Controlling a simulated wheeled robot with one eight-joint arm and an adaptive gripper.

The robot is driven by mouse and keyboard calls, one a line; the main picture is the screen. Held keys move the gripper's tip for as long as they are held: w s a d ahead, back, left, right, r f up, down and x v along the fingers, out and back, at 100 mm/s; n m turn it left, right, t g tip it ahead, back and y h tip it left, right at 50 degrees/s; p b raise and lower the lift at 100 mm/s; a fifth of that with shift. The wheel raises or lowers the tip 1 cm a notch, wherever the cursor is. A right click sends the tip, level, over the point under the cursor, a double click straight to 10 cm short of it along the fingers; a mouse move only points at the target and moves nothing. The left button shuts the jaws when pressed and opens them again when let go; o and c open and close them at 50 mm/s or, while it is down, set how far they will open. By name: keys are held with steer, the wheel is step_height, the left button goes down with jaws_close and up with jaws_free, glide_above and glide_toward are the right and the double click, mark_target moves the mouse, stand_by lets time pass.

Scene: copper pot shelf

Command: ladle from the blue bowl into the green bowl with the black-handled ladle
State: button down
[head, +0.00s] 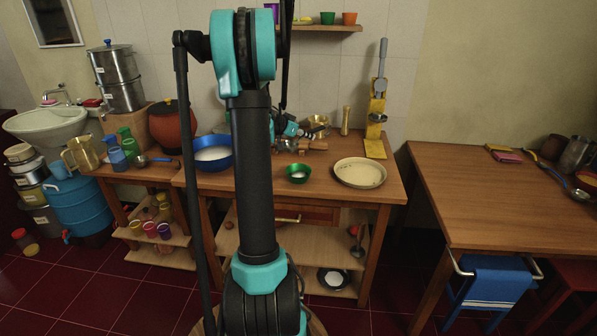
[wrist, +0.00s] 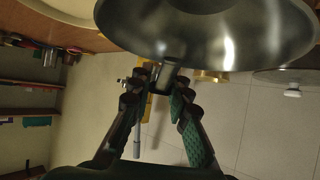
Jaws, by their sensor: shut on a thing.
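The blue bowl (head: 224,162) stands on the wooden counter at left of my arm and holds something white. The small green bowl (head: 298,180) stands to the right, with a whitish patch inside. My gripper (head: 290,130) is above the counter behind and between them, partly hidden by my arm. In the wrist view my gripper (wrist: 158,88) is shut at the base of a large steel ladle bowl (wrist: 215,45), which fills the top. I take this as the black-handled ladle; its handle is mostly hidden. I cannot tell whether the ladle bowl holds anything.
A cream plate (head: 360,185) lies right of the green bowl. A yellow stand with a grey lever (head: 378,100) is at the back right. A brown pot (head: 172,128) stands left of the blue bowl. A second table (head: 490,210) stands across a gap at right.

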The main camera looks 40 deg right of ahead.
steer(key=shift+r, duration=0.15)
steer(key=shift+r, duration=1.4)
